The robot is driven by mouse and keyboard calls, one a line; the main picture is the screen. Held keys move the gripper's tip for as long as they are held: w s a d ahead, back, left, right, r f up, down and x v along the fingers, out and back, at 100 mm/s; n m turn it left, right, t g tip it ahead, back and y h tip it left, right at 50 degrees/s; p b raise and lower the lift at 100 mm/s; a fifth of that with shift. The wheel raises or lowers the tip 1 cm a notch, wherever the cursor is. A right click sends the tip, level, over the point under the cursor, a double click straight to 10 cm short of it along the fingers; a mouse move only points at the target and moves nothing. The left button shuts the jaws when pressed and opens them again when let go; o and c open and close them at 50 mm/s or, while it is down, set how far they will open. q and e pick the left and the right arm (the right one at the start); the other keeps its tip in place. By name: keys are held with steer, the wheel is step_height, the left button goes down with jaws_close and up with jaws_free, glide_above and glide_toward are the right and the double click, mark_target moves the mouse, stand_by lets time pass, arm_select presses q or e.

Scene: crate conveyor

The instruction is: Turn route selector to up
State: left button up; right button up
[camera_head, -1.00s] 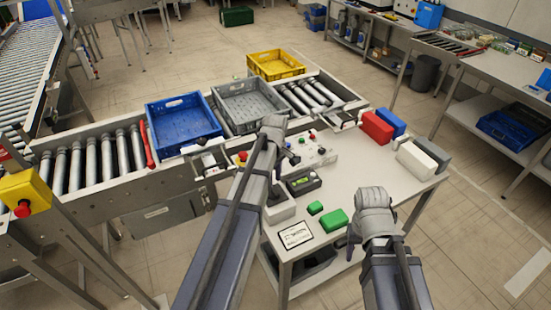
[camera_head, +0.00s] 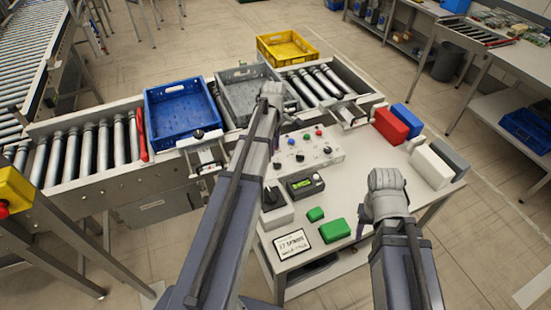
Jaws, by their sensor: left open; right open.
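The control panel (camera_head: 331,155) is a light box with small coloured buttons and black knobs on the white table. A black knob (camera_head: 327,152) sits at its front right and another black knob (camera_head: 300,157) further left. I cannot tell which one is the route selector, nor which way either points. My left gripper (camera_head: 272,91) appears in front of the grey crate, up and left of the panel, apart from the knobs. My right gripper (camera_head: 387,182) is over the table, right of and nearer than the panel. Both grippers are open; their fingertips are mostly hidden.
Red, blue, white and grey boxes line the table's right side. Green blocks (camera_head: 333,229), a small device (camera_head: 304,184) and a sign (camera_head: 292,242) lie nearer.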

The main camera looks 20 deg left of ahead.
mark_target(275, 162)
arm_select(q)
steer(key=shift+w+f+b, duration=0.1)
steer(key=shift+f+b, duration=0.2)
steer(key=shift+f, duration=0.15)
step_height(275, 162, down, 7)
steer(key=b, duration=0.6)
steer(key=shift+r+b, duration=0.1)
steer(key=shift+b, duration=0.25)
steer(key=shift+c, duration=0.4)
jaws_close()
